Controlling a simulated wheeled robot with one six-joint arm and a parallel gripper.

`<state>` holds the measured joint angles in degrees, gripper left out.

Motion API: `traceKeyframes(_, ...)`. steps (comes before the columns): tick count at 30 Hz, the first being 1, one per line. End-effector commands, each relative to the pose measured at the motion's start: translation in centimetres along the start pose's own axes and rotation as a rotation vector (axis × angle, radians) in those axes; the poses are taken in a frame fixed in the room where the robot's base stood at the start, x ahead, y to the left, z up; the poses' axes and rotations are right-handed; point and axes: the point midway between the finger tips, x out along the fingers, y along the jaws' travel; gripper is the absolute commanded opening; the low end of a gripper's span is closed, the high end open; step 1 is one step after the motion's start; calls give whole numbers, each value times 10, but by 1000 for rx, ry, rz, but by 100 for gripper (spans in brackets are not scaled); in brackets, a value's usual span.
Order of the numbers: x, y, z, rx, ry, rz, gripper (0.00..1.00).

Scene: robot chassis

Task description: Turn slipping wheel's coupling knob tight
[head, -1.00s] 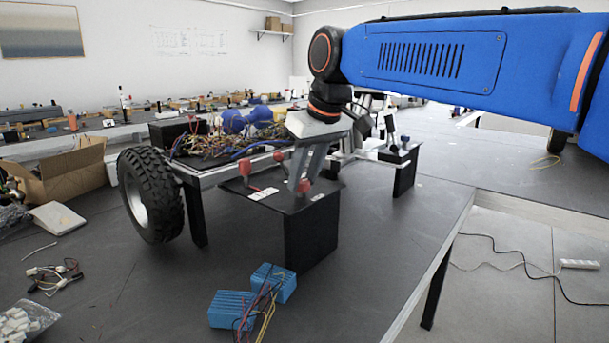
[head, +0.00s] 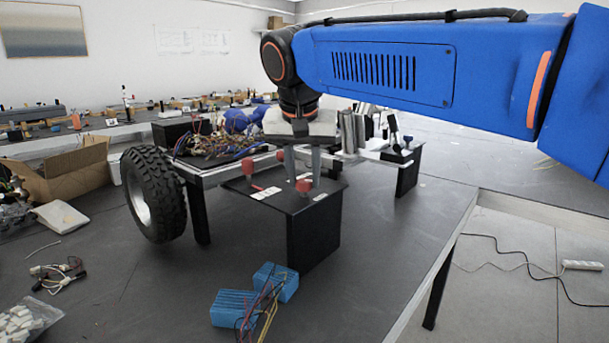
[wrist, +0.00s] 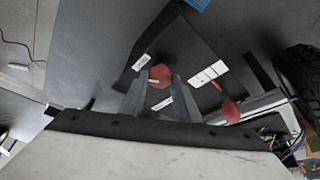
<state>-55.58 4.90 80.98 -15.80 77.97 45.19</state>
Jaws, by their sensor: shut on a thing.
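The near red knob (head: 303,185) sits between the two fingertips of my gripper (head: 303,172). In the wrist view, this red knob (wrist: 160,76) shows between the finger ends (wrist: 159,80), beside a small white label. My gripper is shut on it from above, with the fingers close to upright.
A black wheel (head: 153,195) stands left of the stand. Tangled wiring (head: 215,148) lies on the chassis behind. Blue ribbed blocks with wires (head: 240,303) lie on the table in front. A cardboard box (head: 75,170) is at the left. The table's right edge is clear.

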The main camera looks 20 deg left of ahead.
Motion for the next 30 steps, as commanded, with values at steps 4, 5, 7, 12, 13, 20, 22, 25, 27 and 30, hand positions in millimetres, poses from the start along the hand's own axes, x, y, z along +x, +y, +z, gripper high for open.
traceKeyframes(4,0,-1,0,39,1,17,7)
traceKeyframes(5,0,-1,0,44,0,19,7)
traceKeyframes(7,0,-1,0,55,0,23,7)
traceKeyframes(12,0,-1,0,65,-1,27,7)
traceKeyframes(13,0,-1,0,65,-1,27,7)
traceKeyframes(20,0,-1,0,64,-1,27,7)
traceKeyframes(22,0,-1,0,64,-1,27,36)
traceKeyframes(25,0,-1,0,64,-1,27,48)
traceKeyframes(27,0,-1,0,64,-1,27,48)
traceKeyframes(30,0,-1,0,64,-1,27,48)
